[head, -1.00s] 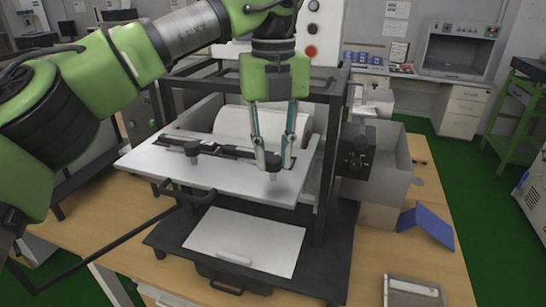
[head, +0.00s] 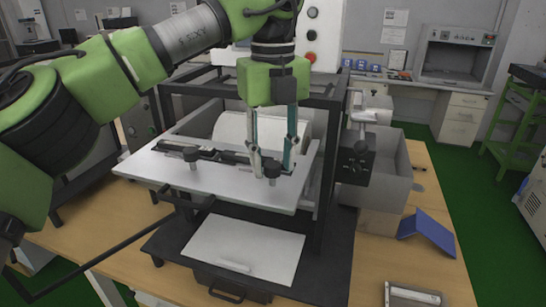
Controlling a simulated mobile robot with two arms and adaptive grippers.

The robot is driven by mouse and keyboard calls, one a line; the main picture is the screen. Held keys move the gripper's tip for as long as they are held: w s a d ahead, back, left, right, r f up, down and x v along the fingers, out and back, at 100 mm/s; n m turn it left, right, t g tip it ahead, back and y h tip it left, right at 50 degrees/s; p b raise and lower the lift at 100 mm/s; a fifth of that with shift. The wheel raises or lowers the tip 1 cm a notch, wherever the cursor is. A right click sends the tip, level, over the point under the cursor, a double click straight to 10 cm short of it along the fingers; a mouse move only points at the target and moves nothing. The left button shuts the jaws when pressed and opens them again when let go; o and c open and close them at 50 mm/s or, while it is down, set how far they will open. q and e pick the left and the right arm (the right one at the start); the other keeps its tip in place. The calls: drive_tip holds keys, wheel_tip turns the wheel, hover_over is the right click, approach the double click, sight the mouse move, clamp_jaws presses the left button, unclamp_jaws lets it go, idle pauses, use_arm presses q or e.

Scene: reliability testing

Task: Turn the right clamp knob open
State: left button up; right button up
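The right clamp knob (head: 271,166) is a dark round knob on a short post, standing on the light grey plate (head: 235,194) of the machine. A second, left clamp knob (head: 191,156) stands further left on the same plate. My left gripper (head: 272,173) points straight down at the right knob. Its fingers are apart, one at the knob's left and one at its right and slightly behind. I cannot tell whether either finger touches the knob. My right gripper is not in view.
A black frame (head: 328,190) stands around the plate, with a white roller (head: 233,128) behind it. A grey bin (head: 395,172) and a blue angled piece (head: 427,232) are at the right. A white sheet (head: 243,246) lies on the lower shelf.

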sight(273, 165)
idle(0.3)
use_arm(q)
drive_tip(key=shift+r, duration=3.75)
